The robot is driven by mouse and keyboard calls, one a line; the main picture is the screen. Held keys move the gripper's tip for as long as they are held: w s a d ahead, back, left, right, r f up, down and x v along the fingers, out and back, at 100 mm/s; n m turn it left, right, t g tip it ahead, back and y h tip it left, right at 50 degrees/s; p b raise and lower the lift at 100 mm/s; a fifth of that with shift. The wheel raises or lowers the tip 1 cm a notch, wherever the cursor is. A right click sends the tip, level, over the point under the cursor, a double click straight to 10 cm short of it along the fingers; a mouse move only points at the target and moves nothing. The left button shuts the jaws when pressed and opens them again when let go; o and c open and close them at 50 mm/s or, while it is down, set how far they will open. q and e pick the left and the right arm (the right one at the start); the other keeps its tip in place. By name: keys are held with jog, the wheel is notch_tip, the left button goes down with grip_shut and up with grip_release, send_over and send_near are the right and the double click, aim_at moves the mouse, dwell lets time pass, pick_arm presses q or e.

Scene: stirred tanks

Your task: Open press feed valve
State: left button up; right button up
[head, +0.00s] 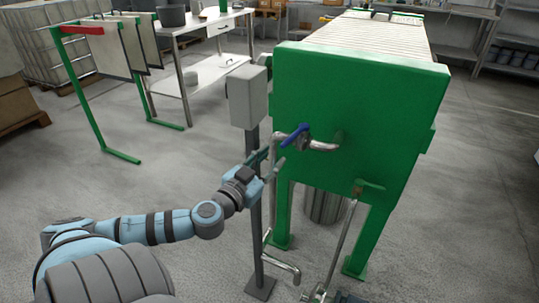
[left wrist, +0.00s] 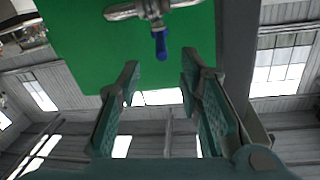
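The press feed valve has a blue lever handle (head: 294,136) on a bent metal pipe (head: 322,146) at the front of the green filter press (head: 360,105).
A grey box (head: 247,97) on a dark post (head: 253,190) stands close to my left gripper. A lower pipe (head: 282,264) and a thin metal pipe (head: 342,235) stand before the press. A steel table (head: 205,75) and a green rack (head: 82,95) are at the back left.

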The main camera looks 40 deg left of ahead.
aim_at(293, 137)
pick_arm(q)
jog(key=shift+r+n, duration=0.2)
jog(key=shift+n, duration=0.1)
jog(key=c, duration=0.5)
jog(key=shift+s+d+f+n+y+p, duration=0.1)
jog(key=shift+n+y+p, duration=0.25)
jog(key=shift+n, duration=0.15)
jog(key=shift+s+f+n+y+p, duration=0.1)
jog(key=shift+n+y+p, duration=0.1)
jog(key=shift+n+y, duration=0.25)
grip_shut()
jog(key=d+f+m+g+y+p, duration=0.1)
jog(key=d+f+m+y+p, duration=0.15)
jog(key=d+m, duration=0.85)
jog(key=w+a+r+m+b, duration=0.1)
jog(key=w+a+m, duration=0.6)
jog(key=w+a, duration=0.2)
jog(key=shift+w+r, duration=0.2)
jog(key=shift+w, duration=0.05)
pick_arm(e)
jog(key=shift+s+a+r, duration=0.15)
jog(key=shift+a+r, duration=0.1)
jog(key=shift+r, duration=0.4)
jog(key=shift+s+a+r, duration=0.15)
jog(key=shift+a+r, duration=0.1)
jog(key=shift+r, duration=0.35)
